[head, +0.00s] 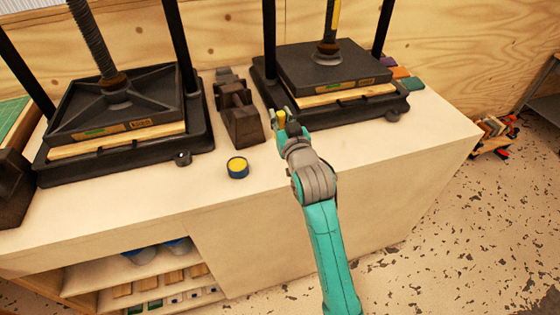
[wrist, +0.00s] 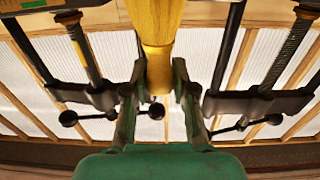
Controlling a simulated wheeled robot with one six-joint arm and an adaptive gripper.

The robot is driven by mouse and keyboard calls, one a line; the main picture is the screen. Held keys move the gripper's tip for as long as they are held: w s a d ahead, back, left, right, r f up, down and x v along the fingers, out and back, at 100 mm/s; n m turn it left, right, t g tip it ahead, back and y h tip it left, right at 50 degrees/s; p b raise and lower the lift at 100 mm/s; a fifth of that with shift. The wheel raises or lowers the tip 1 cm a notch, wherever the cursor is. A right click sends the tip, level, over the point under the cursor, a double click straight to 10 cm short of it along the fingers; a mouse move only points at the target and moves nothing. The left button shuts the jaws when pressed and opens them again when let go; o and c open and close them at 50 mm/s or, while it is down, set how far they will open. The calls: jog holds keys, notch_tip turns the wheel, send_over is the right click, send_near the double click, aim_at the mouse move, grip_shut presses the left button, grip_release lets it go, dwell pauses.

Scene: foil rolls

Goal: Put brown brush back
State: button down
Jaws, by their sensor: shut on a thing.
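My gripper (head: 284,118) is above the workbench, near the front left corner of the right press. It is shut on a yellow-tan wooden handle (wrist: 155,25), whose narrow end sits between the two fingers in the wrist view. The handle widens toward the top of that view and leaves the frame. In the head view only a small yellow part of it (head: 281,116) shows at the fingers. No bristles are visible, so I cannot tell from its looks whether it is the brown brush.
Two black presses, left (head: 112,115) and right (head: 335,75), stand on the pale workbench (head: 390,150). A dark brown block-like tool (head: 238,115) lies between them. A small blue pot with a yellow top (head: 237,168) stands near the front edge.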

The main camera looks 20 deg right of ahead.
notch_tip(320, 180, down, 10)
jog(key=shift+r, duration=0.15)
dwell(0.4)
jog(key=shift+f, duration=0.2)
jog(key=c, duration=0.9)
grip_release()
jog(key=shift+c, duration=0.2)
jog(key=s+a, duration=0.1)
jog(key=s, duration=0.9)
jog(key=shift+s, duration=0.4)
